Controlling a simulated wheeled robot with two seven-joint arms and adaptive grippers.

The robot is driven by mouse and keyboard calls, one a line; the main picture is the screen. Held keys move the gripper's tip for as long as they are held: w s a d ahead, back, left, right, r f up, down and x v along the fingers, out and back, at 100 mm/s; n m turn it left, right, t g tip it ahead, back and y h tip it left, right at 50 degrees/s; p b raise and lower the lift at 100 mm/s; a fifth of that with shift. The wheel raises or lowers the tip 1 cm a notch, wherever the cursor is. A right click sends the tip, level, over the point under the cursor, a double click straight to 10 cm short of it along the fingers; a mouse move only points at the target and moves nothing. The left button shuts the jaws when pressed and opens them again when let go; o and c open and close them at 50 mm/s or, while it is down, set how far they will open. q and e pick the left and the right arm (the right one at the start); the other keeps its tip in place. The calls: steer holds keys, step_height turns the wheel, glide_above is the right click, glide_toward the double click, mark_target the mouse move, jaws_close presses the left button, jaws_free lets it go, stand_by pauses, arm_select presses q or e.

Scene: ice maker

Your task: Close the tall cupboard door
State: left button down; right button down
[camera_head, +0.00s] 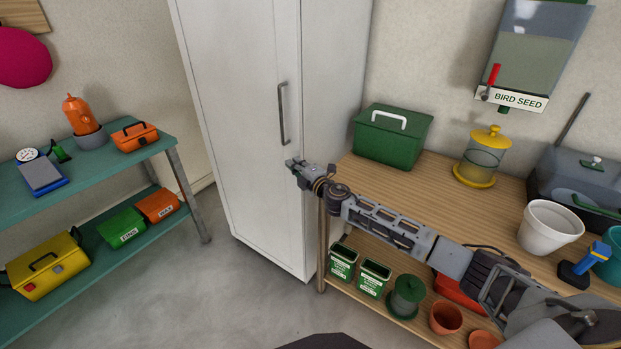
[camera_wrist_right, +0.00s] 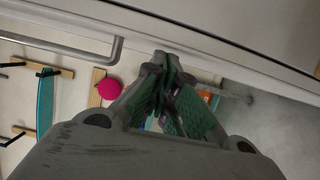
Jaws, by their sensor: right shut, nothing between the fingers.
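The tall white cupboard (camera_head: 235,130) stands against the back wall, and its door looks flush or nearly so with the body. I cannot tell whether a small gap is left. The door's grey bar handle (camera_head: 283,113) is upright near the right edge; it also shows at upper left in the right wrist view (camera_wrist_right: 75,47). My right gripper (camera_head: 291,165) is shut and empty, in front of the door's right edge just below the handle. Its fingertips meet in the wrist view (camera_wrist_right: 172,78); contact with the door cannot be told. My left gripper is out of view.
A wooden workbench (camera_head: 455,202) with a green box (camera_head: 393,135) stands right of the cupboard, under my right arm. A teal shelf (camera_head: 100,175) with toolboxes stands at left. The grey floor (camera_head: 240,290) before the cupboard is clear.

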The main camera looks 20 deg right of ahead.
steer(key=v, duration=0.9)
steer(key=shift+s, duration=0.4)
steer(key=shift+d+r, duration=0.1)
steer(key=shift+r, duration=0.05)
stand_by(0.5)
